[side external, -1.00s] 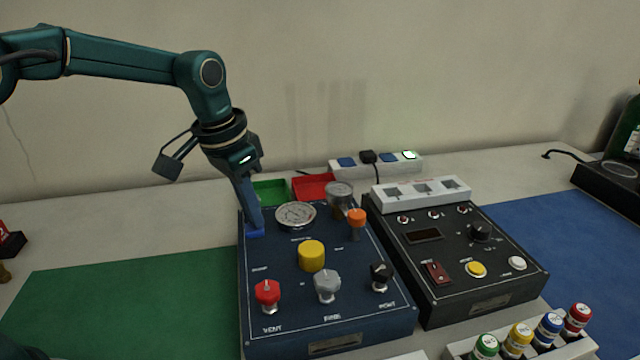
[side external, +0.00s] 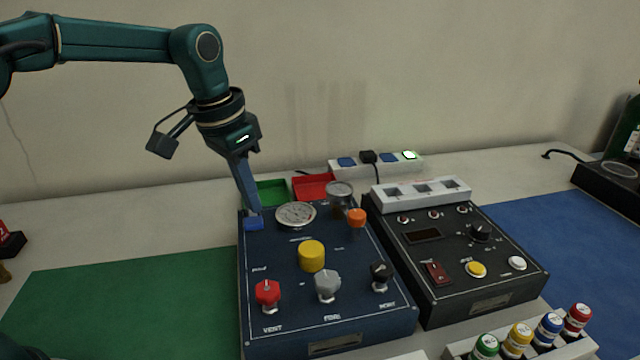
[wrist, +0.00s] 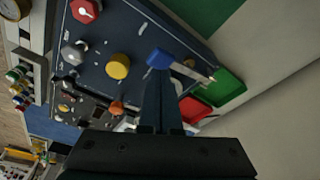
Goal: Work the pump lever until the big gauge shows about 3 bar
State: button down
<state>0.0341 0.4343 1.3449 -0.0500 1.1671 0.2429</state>
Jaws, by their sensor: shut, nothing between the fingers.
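The pump lever (side external: 254,224) has a blue grip at the back left of the dark blue panel (side external: 262,330). In the wrist view its blue grip (wrist: 159,58) sits on a pale metal arm. My gripper (side external: 250,210) is shut and empty, pointing down with its tips at the blue grip; I cannot tell whether they touch it. In the wrist view my fingers (wrist: 158,76) end right by the grip. The big gauge (side external: 296,215) has a white face just right of the lever; its needle is too small to read.
A red knob (side external: 267,292), yellow knob (side external: 312,256), grey knob (side external: 327,285), black knob (side external: 380,275) and orange knob (side external: 356,217) stand on the panel. Green (side external: 272,190) and red (side external: 314,186) trays lie behind. A black panel (side external: 450,300) stands at right.

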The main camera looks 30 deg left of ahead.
jog(key=shift+w+v, duration=0.2)
jog(key=shift+v, duration=0.75)
jog(key=shift+w+v, duration=0.2)
jog(key=shift+v, duration=0.7)
jog(key=shift+w+v, duration=0.2)
jog(key=shift+v, duration=0.75)
jog(key=shift+d+r, duration=0.1)
jog(key=shift+d, duration=0.05)
jog(key=s+a+r+t, duration=0.15)
jog(key=s+r, duration=0.35)
jog(key=s, duration=0.5)
jog(key=s+f+n+t, duration=0.1)
jog(key=s+f+n, duration=0.2)
jog(key=s+f, duration=0.6)
jog(key=shift+s+a+f+t+y, duration=0.15)
jog(key=shift+a+f+t+y, duration=0.15)
jog(key=shift+a+t, duration=0.05)
